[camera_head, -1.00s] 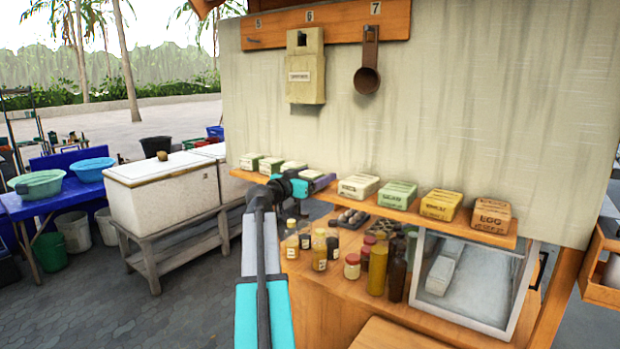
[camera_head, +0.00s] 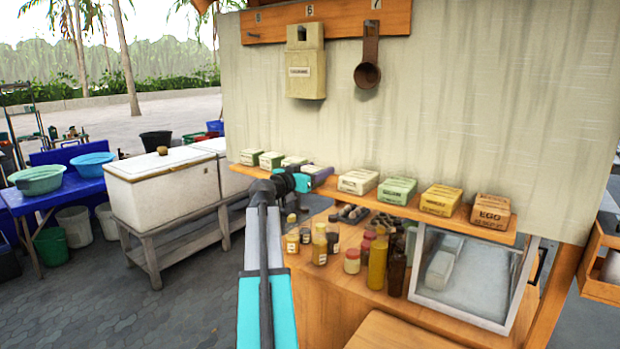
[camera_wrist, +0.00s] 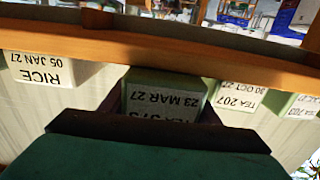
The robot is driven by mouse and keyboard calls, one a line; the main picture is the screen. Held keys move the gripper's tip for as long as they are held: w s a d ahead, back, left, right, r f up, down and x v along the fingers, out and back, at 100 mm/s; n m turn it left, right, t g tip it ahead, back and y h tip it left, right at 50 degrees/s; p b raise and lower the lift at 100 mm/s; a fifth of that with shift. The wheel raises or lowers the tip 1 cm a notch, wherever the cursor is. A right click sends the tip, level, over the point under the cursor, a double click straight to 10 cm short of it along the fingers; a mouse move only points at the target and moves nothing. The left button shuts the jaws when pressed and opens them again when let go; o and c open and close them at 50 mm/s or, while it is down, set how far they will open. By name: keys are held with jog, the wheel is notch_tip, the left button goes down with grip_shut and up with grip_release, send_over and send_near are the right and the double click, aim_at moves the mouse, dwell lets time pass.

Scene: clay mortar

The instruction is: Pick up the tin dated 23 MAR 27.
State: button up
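The tin dated 23 MAR 27 (camera_wrist: 165,100) is a pale green block with a white label that also reads TEA. It appears upside down in the wrist view, between the two dark fingers of my gripper (camera_wrist: 163,105). A finger stands close along each side; I cannot tell whether they press on the tin. In the head view my gripper (camera_head: 320,174) is at the shelf between the two groups of tins, and it largely hides this tin. The tin appears to be at shelf level.
On the shelf (camera_head: 430,212), a RICE tin (camera_wrist: 45,72) and a TEA 207 tin (camera_wrist: 238,100) flank the tin. More green, yellow and orange tins stand along it. Bottles (camera_head: 377,265) and jars crowd the counter below. The wall (camera_head: 450,100) rises behind.

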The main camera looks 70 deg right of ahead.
jog(key=shift+r, duration=0.15)
jog(key=shift+c, duration=0.4)
jog(key=shift+r+b, duration=1.1)
jog(key=shift+r, duration=0.55)
jog(key=s+a+r+b, duration=0.1)
jog(key=a+b, duration=0.4)
jog(key=a, duration=1.1)
jog(key=shift+r, duration=0.25)
